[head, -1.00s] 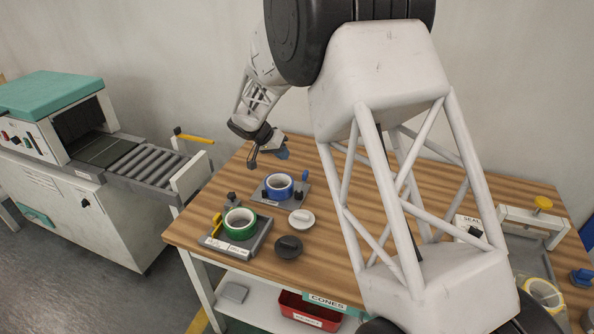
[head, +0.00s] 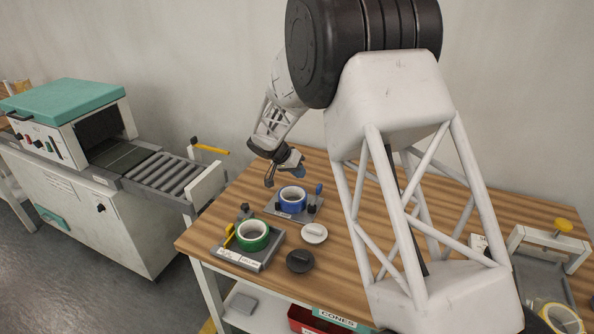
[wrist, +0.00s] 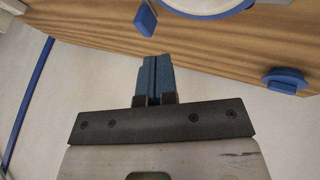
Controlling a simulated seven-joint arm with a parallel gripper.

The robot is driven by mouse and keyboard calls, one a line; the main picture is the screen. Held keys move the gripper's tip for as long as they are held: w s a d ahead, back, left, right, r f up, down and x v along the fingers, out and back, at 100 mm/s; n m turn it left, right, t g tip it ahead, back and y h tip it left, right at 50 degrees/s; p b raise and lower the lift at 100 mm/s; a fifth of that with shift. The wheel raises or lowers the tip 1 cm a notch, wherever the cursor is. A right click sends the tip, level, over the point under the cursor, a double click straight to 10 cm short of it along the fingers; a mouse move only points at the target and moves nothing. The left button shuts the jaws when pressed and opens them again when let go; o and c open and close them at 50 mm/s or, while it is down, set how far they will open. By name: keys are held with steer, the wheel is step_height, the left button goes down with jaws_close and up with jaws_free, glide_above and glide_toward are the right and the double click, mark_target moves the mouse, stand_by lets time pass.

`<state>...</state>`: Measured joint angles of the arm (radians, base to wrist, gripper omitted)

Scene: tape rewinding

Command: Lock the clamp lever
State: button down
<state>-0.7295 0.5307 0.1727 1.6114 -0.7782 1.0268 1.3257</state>
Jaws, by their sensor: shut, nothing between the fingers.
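My gripper (head: 297,170) is shut and empty, above the far side of the blue tape station. Its blue fingers also show pressed together in the wrist view (wrist: 154,75). A blue tape roll (head: 292,197) sits on a grey base (head: 275,206); a small upright blue lever (head: 319,189) stands at its right side. A green tape roll (head: 252,236) sits on a nearer base with a yellow lever (head: 229,236) at its left. I cannot tell which lever is the clamp's. In the wrist view, a blue block (wrist: 145,20) and a blue knob-like part (wrist: 285,79) lie ahead, apart from the fingers.
A white disc (head: 314,233) and a dark disc (head: 299,261) lie on the wooden table (head: 345,262). A roller conveyor (head: 165,170) with a yellow handle (head: 210,149) is at the left. My arm hides the table's middle.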

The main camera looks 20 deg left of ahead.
mark_target(316, 198)
steer(key=shift+x, duration=3.65)
steer(key=shift+w+d+m+g, duration=0.2)
steer(key=shift+d+m+g, duration=0.15)
steer(key=shift+m, duration=0.35)
steer(key=shift+w+d+m+g+h, duration=0.2)
steer(key=shift+d+m+g+h, duration=0.45)
steer(key=shift+m, duration=0.45)
steer(key=d+m+g, duration=0.1)
steer(key=m, duration=0.1)
steer(key=d+m+g, duration=0.1)
steer(key=m, duration=0.1)
steer(key=shift+d+g, duration=0.35)
steer(key=shift+g, duration=0.05)
steer(key=m+g, duration=0.1)
steer(key=d+m, duration=0.1)
steer(key=m, duration=0.1)
steer(key=shift+s+d+g, duration=0.3)
steer(key=shift+g, duration=0.1)
steer(key=m, duration=0.1)
steer(key=s+d+m+g, duration=0.1)
steer(key=m, duration=0.1)
steer(key=shift+d+g+y, duration=0.15)
steer(key=shift+g+y, duration=0.15)
steer(key=shift+y, duration=0.05)
steer(key=shift+s+d+m+g+y, duration=0.45)
steer(key=shift+m+g, duration=0.15)
steer(key=shift+m, duration=0.5)
steer(key=shift+s+d, duration=0.25)
steer(key=shift+s, duration=0.15)
